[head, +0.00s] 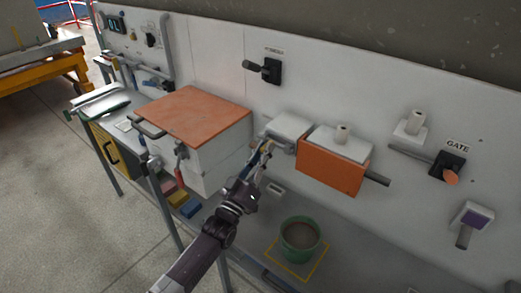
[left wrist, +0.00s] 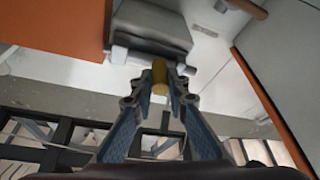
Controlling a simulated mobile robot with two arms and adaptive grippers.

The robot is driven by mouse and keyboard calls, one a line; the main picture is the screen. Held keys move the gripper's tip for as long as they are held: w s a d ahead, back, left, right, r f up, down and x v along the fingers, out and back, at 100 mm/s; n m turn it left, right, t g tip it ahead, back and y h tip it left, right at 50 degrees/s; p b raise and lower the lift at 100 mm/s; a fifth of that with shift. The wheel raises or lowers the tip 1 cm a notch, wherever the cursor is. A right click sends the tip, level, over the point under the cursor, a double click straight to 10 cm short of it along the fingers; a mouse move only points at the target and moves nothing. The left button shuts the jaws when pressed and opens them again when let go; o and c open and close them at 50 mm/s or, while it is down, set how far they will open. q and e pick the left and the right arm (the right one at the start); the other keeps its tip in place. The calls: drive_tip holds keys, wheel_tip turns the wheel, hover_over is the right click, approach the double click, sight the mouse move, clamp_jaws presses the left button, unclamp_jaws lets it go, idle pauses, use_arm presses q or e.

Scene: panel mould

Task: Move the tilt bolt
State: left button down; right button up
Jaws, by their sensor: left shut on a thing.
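My left gripper (head: 264,150) reaches up from the bottom of the head view to the front of a grey-white block (head: 290,126) on the panel. In the left wrist view the two fingers (left wrist: 160,85) are closed around a short yellow cylinder (left wrist: 160,70), which looks like the tilt bolt. Its far end is right at the underside of the grey block (left wrist: 152,28); I cannot tell whether it is seated in it. In the head view the fingers largely hide the bolt. My right gripper is not in view.
An orange-fronted box (head: 331,173) is right of the block, and a white cabinet with an orange top (head: 196,115) is left. A green bucket (head: 300,238) stands below in a yellow outline. A lever with a GATE label (head: 447,166) is farther right.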

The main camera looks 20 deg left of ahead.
use_arm(q)
drive_tip(key=d, duration=0.1)
drive_tip(key=s+d, duration=0.1)
drive_tip(key=d, duration=0.2)
drive_tip(key=shift+s+d+f, duration=0.1)
drive_tip(key=shift+s, duration=0.15)
drive_tip(key=c, duration=2.2)
unclamp_jaws()
drive_tip(key=o, duration=0.3)
drive_tip(key=shift+d, duration=0.15)
drive_tip(key=v, duration=1.2)
drive_tip(key=shift+s, duration=0.1)
